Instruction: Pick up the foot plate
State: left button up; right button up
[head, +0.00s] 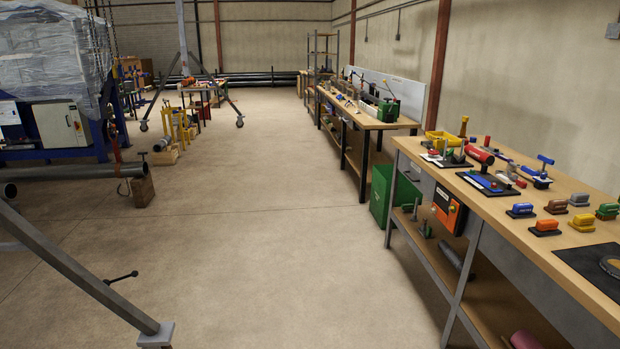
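A grey square-section leg slants down across the lower left of the head view. At its lower end is a small light-grey plate (156,335), which looks like a foot plate on the concrete floor. I cannot tell whether it is fixed to the leg or loose. Neither of my grippers shows in this view.
A long workbench (560,255) with tools and colored blocks runs along the right, with a green bin (396,195) beside it. A dark T-handle (122,277) shows above the leg. A grey pipe (80,172) lies at left. The middle floor is clear.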

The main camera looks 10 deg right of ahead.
aim_at(426, 234)
jog(key=i, duration=2.15)
jog(key=i+z, duration=0.15)
jog(key=i, duration=0.35)
jog(key=i+z, duration=0.15)
jog(key=i, duration=0.4)
jog(key=i+j+z, duration=0.15)
jog(key=i, duration=0.35)
jog(key=i+j+z, duration=0.15)
jog(key=i, duration=0.35)
